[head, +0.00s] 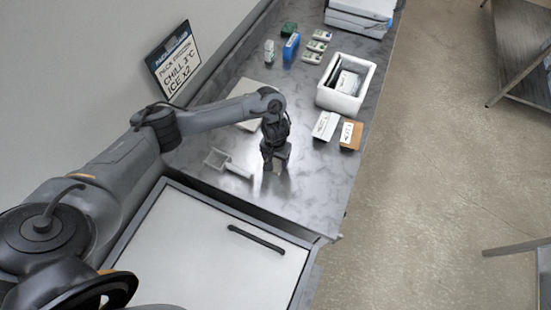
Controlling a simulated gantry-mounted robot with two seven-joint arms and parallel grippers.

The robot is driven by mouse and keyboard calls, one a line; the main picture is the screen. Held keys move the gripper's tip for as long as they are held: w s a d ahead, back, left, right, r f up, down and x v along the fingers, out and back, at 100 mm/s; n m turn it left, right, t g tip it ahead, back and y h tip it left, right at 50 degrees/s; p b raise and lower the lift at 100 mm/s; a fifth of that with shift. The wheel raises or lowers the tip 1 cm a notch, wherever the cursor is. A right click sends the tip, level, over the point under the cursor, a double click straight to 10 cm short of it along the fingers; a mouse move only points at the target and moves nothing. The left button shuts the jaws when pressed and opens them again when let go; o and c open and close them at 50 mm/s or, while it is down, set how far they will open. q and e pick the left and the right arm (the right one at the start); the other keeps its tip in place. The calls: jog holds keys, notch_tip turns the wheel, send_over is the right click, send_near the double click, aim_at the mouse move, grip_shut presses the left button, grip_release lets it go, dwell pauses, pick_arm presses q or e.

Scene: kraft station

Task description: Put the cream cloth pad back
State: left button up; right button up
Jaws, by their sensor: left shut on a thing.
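My left gripper (276,167) points down low over the grey marbled worktop, near its front end. It is shut on a small beige thing, which looks like the cream cloth pad (279,166); the fingers hide most of it. I cannot tell whether the pad touches the worktop. My right gripper is not in view.
A white scoop-like tool (228,163) lies left of my gripper. A pale flat board (246,88) lies behind my arm. A white open box (346,84) stands back right, with a white packet (325,126) and a brown packet (351,135) before it. Small packs and bottles stand farther back.

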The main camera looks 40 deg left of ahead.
pick_arm(q)
jog(key=o, duration=0.9)
jog(key=shift+f, duration=0.1)
jog(key=shift+o, duration=0.2)
